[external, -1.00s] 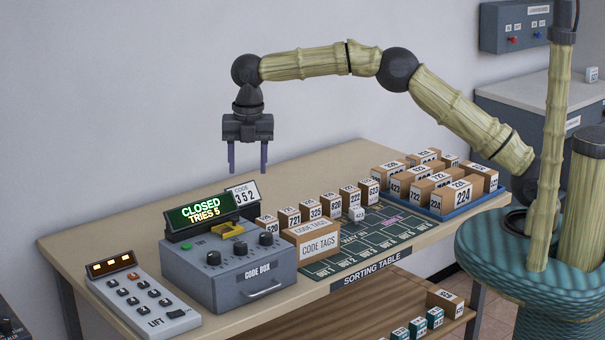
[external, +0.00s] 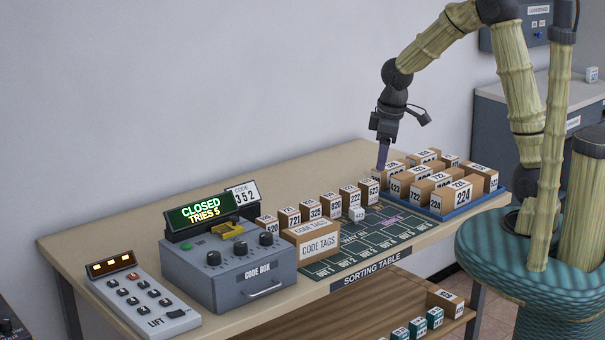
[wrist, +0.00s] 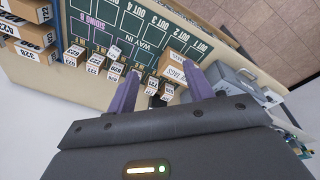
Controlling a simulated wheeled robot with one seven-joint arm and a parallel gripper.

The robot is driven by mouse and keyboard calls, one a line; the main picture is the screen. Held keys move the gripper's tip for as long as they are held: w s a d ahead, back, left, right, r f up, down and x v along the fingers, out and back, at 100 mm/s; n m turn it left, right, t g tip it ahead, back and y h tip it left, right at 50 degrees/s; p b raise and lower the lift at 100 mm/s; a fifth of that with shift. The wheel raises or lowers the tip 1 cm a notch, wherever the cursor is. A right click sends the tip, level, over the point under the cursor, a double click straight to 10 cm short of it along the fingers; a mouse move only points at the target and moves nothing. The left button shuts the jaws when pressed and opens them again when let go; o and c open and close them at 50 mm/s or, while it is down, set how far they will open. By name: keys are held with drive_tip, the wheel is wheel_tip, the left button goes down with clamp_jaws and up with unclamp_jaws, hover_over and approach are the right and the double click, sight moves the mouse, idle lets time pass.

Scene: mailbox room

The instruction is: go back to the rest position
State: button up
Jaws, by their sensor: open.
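My gripper (external: 383,158) hangs above the sorting table (external: 130,222), over its back edge just left of the blue tray of boxes. It is tilted, with purple fingers pointing down. In the wrist view the two purple fingers of my gripper (wrist: 160,85) stand apart with nothing held between them. The table top and its numbered boxes lie below and beyond the fingers there.
A code box (external: 242,275) reading CLOSED, TRIES 5 and a lift keypad (external: 146,303) stand at the left. A row of numbered boxes (external: 332,204) and a CODE TAGS box (external: 317,243) stand mid-table. A blue tray (external: 455,213) holds several boxes at the right.

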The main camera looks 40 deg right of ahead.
drive_tip(key=s+d+f+m, duration=0.2)
drive_tip(key=s+d+m, duration=0.6)
drive_tip(key=s, duration=0.2)
drive_tip(key=shift+s+f+t, duration=0.25)
drive_tip(key=shift+s+t, duration=0.05)
drive_tip(key=shift+s, duration=0.1)
drive_tip(key=shift+c, duration=0.4)
idle(0.5)
